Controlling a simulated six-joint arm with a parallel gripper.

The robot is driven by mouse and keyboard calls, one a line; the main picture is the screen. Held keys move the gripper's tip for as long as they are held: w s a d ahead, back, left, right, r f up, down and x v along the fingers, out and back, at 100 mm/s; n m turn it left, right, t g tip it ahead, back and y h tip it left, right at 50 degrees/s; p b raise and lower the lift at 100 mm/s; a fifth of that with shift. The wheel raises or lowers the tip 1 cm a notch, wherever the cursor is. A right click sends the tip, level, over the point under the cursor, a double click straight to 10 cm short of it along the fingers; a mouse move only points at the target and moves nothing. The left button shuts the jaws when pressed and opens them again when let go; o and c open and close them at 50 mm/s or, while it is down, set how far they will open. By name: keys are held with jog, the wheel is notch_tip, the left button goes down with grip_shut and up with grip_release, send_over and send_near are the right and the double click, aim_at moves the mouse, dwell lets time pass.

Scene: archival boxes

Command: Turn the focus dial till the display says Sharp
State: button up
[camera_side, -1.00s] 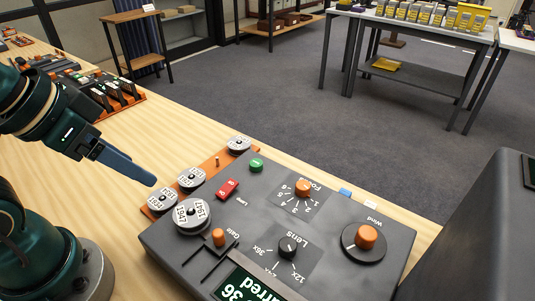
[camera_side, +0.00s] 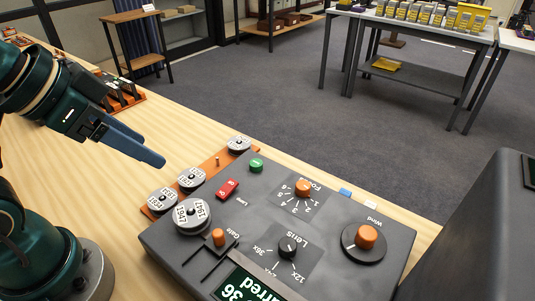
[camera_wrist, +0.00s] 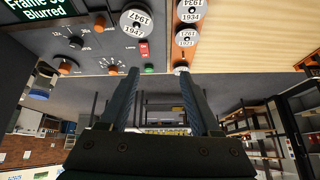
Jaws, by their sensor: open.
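The focus dial (camera_side: 303,187) is an orange knob on a dark scale plate near the far edge of the grey control panel (camera_side: 320,235). In the wrist view the likely same dial (camera_wrist: 112,69) is left of my fingers. The display (camera_side: 245,288) is cut off at the bottom of the side view. In the wrist view the display (camera_wrist: 38,8) reads "Frame 36 Blurred". My gripper (camera_side: 153,150) is open and empty, left of the panel and apart from the dial. Both fingers (camera_wrist: 159,75) show in the wrist view.
The panel also carries an orange Wind knob (camera_side: 366,236), a black Lens knob (camera_side: 288,247), an orange Gate knob (camera_side: 218,237), a red Lamp switch (camera_side: 228,188) and a green button (camera_side: 256,165). Labelled reels (camera_side: 192,214) sit at its left. A dark box (camera_side: 480,240) stands right.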

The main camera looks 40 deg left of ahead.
jog(key=w+d+r+m+h, duration=0.1)
jog(key=w+d+r+m, duration=0.2)
jog(key=w, duration=0.4)
jog(key=m+g+h, duration=0.2)
jog(key=m+g, duration=0.1)
jog(key=m, duration=0.1)
send_over(302, 185)
jog(key=s+a, duration=0.2)
jog(key=f, duration=1.1)
jog(key=shift+w+d+f, duration=0.1)
jog(key=shift+w, duration=0.1)
jog(key=shift+x, duration=2.35)
jog(key=shift+s, duration=0.1)
grip_shut()
